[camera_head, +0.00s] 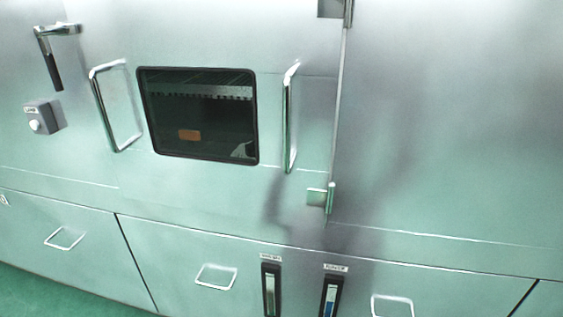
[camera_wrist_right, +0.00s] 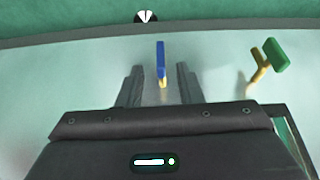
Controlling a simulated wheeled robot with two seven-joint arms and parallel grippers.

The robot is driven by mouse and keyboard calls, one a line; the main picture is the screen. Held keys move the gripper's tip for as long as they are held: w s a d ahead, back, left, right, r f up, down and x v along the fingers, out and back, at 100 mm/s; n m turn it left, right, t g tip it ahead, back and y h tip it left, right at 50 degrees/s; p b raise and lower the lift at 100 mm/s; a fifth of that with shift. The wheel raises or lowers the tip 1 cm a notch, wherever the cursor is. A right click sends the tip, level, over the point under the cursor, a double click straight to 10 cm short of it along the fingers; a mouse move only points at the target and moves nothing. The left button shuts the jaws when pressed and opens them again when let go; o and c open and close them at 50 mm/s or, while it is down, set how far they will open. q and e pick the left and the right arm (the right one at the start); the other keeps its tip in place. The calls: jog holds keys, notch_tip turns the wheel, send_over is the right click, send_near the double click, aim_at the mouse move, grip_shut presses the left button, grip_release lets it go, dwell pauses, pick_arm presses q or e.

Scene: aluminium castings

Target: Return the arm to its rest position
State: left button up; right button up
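My right gripper (camera_wrist_right: 160,80) shows in the right wrist view. Its two dark fingers stand apart, with a clear gap on both sides of the blue lever, so it is open and empty. The blue lever (camera_wrist_right: 160,58) with a yellow stem shows in line with the gap between the fingers; how far beyond the tips it lies I cannot tell. Neither arm nor gripper shows in the head view, and my left gripper is in neither view.
A green lever on a yellow stem (camera_wrist_right: 275,55) stands right of my right gripper. The head view shows a steel cabinet with a dark window (camera_head: 200,115), a left door handle (camera_head: 100,105), a right door handle (camera_head: 288,118), a button box (camera_head: 42,118) and drawer pulls (camera_head: 215,277).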

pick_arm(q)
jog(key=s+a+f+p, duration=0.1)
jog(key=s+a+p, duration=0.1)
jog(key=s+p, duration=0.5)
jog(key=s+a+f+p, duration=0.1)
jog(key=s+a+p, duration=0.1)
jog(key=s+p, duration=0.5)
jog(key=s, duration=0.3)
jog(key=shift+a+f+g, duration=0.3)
pick_arm(e)
jog(key=s+d+f+n+g, duration=0.1)
jog(key=s+d+f, duration=0.1)
jog(key=s, duration=1)
jog(key=s+d+f+n+g, duration=0.1)
jog(key=s+d+f+n, duration=0.1)
jog(key=s, duration=1.1)
jog(key=s+d+f+n+g+y, duration=0.1)
jog(key=s+d, duration=0.3)
jog(key=s, duration=0.9)
jog(key=shift+d+f+n, duration=0.35)
jog(key=shift+f+n, duration=0.25)
jog(key=shift+n, duration=0.1)
